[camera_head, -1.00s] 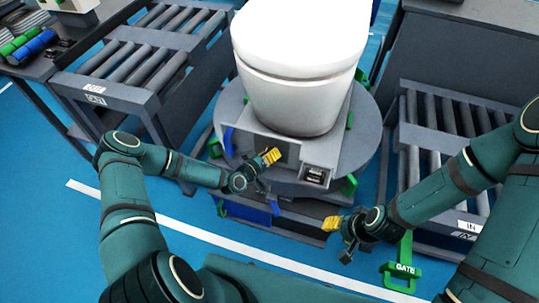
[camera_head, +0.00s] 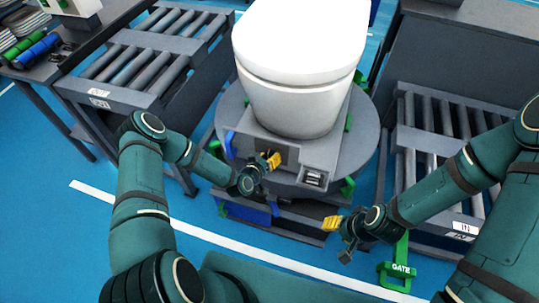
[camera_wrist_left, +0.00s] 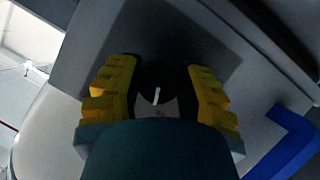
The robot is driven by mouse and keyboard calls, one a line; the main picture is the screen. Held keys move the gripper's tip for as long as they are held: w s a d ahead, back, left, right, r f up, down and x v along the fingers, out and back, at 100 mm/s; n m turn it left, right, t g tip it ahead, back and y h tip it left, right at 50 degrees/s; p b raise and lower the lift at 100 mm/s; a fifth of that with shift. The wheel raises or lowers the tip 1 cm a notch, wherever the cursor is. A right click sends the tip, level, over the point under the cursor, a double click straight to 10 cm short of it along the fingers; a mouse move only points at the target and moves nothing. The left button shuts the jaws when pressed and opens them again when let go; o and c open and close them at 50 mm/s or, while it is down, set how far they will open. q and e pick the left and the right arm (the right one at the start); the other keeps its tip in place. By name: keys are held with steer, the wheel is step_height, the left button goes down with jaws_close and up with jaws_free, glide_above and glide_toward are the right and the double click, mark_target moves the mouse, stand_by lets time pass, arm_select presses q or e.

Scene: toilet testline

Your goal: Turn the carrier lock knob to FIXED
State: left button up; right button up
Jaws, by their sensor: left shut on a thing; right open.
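A round dark knob with a white pointer line (camera_wrist_left: 157,96) sits on a dark panel on the carrier front. In the left wrist view it lies between the yellow fingers of my left gripper (camera_wrist_left: 161,92), which is shut on it. In the head view my left gripper (camera_head: 269,160) is at the carrier's front face, hiding the knob. The carrier (camera_head: 318,155) bears a white toilet (camera_head: 300,75). No FIXED mark is legible. My right gripper (camera_head: 338,232) is open and empty, in front of the carrier to the right.
Roller conveyors stand at the left (camera_head: 140,62) and right (camera_head: 430,150). A green GATE handle (camera_head: 399,268) hangs near the right gripper. A blue lever (camera_head: 229,144) is left of the left gripper. Blue floor is free in front.

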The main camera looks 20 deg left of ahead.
arm_select(q)
steer(key=shift+r+m+y+p, duration=0.15)
steer(key=shift+m+y+p, duration=0.6)
steer(key=shift+m, duration=0.25)
steer(key=shift+w+m+y, duration=0.1)
steer(key=shift+m+y, duration=0.65)
steer(key=shift+m, duration=0.05)
steer(key=shift+m+y+p, duration=0.3)
steer(key=shift+m+y, duration=0.6)
steer(key=shift+m, duration=0.2)
steer(key=shift+a+m+y, duration=0.1)
steer(key=shift+m+y, duration=0.5)
steer(key=shift+m, duration=0.2)
steer(key=o, duration=1.2)
